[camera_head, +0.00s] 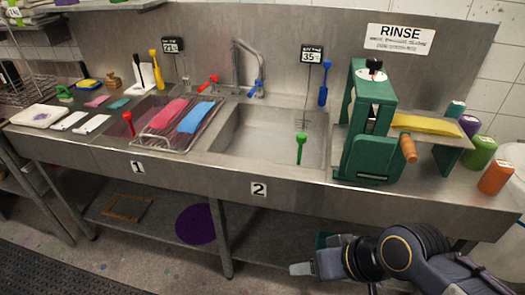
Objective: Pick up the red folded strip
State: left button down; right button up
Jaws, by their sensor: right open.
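The red folded strip (168,113) is pinkish red and lies on a wire rack (150,140) over the left basin, marked 1. A blue folded strip (195,117) lies beside it on the right. My right gripper (301,269) is at the bottom of the view, low in front of the counter. It is open, far from the strip, and I see nothing between its fingers. My left gripper is not in view.
Basin 2 (262,140) holds a green-handled tool (301,148). A green press (370,120) stands to its right. A red-handled tool (128,121) is at the rack's left edge. The counter's front edge lies between my right gripper and the strip.

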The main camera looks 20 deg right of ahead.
aim_at(164, 118)
jog(key=i+j+z, duration=0.1)
jog(key=i+j, duration=0.25)
jog(key=i+j+z, duration=0.1)
jog(key=i+j, duration=0.25)
jog(key=i+j+z, duration=0.15)
jog(key=i+j, duration=0.15)
jog(key=j, duration=0.2)
jog(key=i+j+z, duration=0.1)
jog(key=i+j, duration=0.2)
jog(key=j, duration=0.15)
jog(key=i+j+z, duration=0.1)
jog(key=i+j, duration=0.2)
jog(key=j, duration=0.15)
jog(key=i+j+z, duration=0.1)
jog(key=i+j, duration=0.25)
jog(key=i, duration=0.1)
